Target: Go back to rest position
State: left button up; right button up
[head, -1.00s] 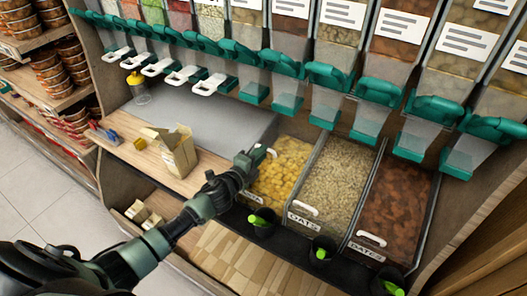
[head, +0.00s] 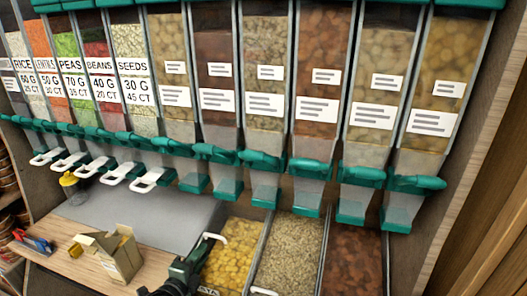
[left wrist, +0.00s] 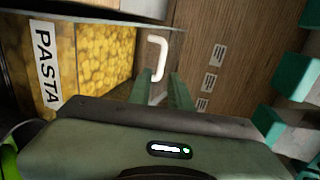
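My left gripper (head: 194,262) shows at the bottom of the head view, over the front left of the pasta bin (head: 238,258). In the left wrist view its two fingers (left wrist: 160,92) stand apart with nothing held between them. The white handle (left wrist: 157,56) of the pasta bin lies just beyond the fingertips; whether they touch it I cannot tell. The PASTA label (left wrist: 46,62) is at the left of that view. My right gripper is not in view.
Dispensers with teal spouts (head: 265,170) span the shelf above the bins. An opened carton (head: 118,258) stands on the wooden counter, left of my gripper. A yellow-topped jar (head: 70,183) stands farther back. Oat (head: 288,255) and brown-filled (head: 352,262) bins lie to the right.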

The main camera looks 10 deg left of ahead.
pick_arm(q)
jog(key=s+d+f+n+g+y, duration=0.1)
jog(key=s+d+f+n+g, duration=0.15)
jog(key=s+n+g, duration=0.95)
jog(key=s+d+f+n+y, duration=0.1)
jog(key=s+d+n, duration=0.4)
jog(key=s, duration=1.6)
notch_tip(320, 180, down, 26)
jog(key=s+a+g, duration=0.1)
jog(key=s+a+f+g+p, duration=0.1)
jog(key=s+a+f, duration=0.2)
jog(key=s+f, duration=1.2)
jog(key=shift+s+a, duration=0.15)
jog(key=shift+s, duration=0.85)
jog(key=shift+s, duration=0.1)
